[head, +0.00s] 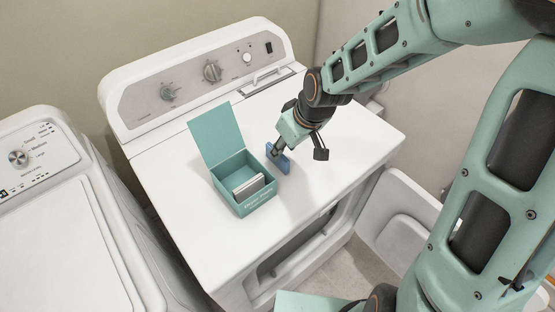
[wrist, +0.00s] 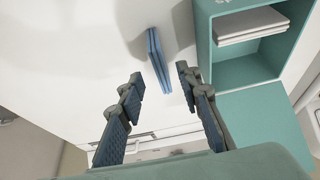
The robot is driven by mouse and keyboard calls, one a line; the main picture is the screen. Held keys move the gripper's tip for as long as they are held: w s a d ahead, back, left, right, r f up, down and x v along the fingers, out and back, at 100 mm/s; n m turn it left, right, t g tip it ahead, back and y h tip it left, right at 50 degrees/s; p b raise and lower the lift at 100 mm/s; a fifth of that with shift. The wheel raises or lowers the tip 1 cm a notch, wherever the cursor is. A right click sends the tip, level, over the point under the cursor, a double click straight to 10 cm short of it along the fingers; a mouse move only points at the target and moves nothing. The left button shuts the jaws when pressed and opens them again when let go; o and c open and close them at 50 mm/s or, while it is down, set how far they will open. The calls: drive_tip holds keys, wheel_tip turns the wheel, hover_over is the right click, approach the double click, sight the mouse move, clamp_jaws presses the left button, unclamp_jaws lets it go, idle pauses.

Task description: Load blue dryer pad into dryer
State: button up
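The blue dryer pad (head: 283,162) stands on edge on the white dryer top, just right of the teal box. In the wrist view the pad (wrist: 157,60) shows as a thin upright blue slab ahead of and between my fingertips. My gripper (head: 276,150) is at the pad, pointing down. In the wrist view my gripper (wrist: 160,76) is open, with a gap visible between each finger and the pad. The dryer (head: 190,190) has its front door (head: 405,215) swung open to the right. Its dark front opening (head: 295,245) is partly visible.
The teal box (head: 235,208) has its lid raised and holds white sheets (head: 248,186); it stands close to the left of the pad. A white washer (head: 60,230) stands at left. The dryer's control panel (head: 205,75) rises at the back. The dryer top is clear to the right.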

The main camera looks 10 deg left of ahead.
drive_tip(key=shift+w+x, duration=0.2)
drive_tip(key=shift+x, duration=2.95)
drive_tip(key=shift+a+r, duration=0.1)
drive_tip(key=shift+a, duration=0.05)
drive_tip(key=c, duration=0.8)
drive_tip(key=shift+c, duration=0.3)
